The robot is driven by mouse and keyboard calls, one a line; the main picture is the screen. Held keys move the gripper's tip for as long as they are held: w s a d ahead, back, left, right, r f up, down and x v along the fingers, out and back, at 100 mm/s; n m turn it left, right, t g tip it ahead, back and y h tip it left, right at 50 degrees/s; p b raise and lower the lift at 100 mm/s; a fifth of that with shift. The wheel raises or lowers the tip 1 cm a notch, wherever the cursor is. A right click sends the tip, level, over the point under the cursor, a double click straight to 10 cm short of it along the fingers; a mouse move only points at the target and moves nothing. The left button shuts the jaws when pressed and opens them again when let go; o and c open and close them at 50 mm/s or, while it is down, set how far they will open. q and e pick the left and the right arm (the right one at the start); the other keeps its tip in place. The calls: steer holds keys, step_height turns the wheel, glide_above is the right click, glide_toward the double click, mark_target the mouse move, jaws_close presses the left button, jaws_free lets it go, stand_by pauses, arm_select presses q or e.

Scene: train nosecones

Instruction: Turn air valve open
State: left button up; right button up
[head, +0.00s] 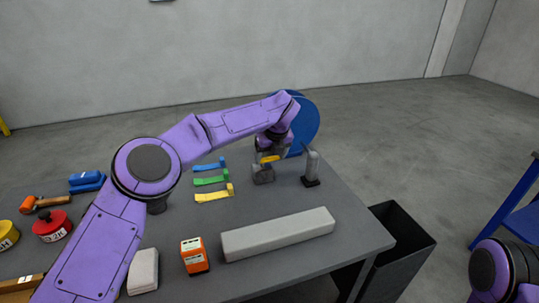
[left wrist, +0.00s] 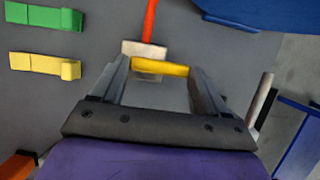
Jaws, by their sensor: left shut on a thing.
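The air valve is a small grey body (head: 263,176) with a yellow handle (head: 270,159), standing on the table's far part. My left gripper (head: 268,152) reaches down over it from above and is shut on the yellow handle. In the left wrist view the handle (left wrist: 160,67) lies crosswise between the two fingers of my left gripper (left wrist: 160,72). A pale block (left wrist: 145,50) with a red-orange rod (left wrist: 150,18) shows just beyond it. The gripper partly hides the valve in the head view. My right gripper is out of view.
Blue, green and yellow levers (head: 213,195) lie left of the valve. A grey upright tool (head: 311,168) stands to its right, and a blue round object (head: 308,128) behind. A long grey bar (head: 278,234) and orange box (head: 194,256) lie in front. A black bin (head: 405,240) stands right.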

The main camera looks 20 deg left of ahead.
arm_select(q)
steer(key=shift+w+a+r, duration=0.1)
steer(key=shift+a+r, duration=0.05)
steer(key=shift+r, duration=0.1)
steer(key=o, duration=1.1)
steer(key=shift+c, duration=0.2)
steer(key=shift+f, duration=0.15)
steer(key=b+v, duration=0.1)
steer(key=v, duration=0.9)
steer(key=shift+s+r+b, duration=0.2)
steer(key=shift+r+b, duration=0.05)
steer(key=shift+b, duration=0.05)
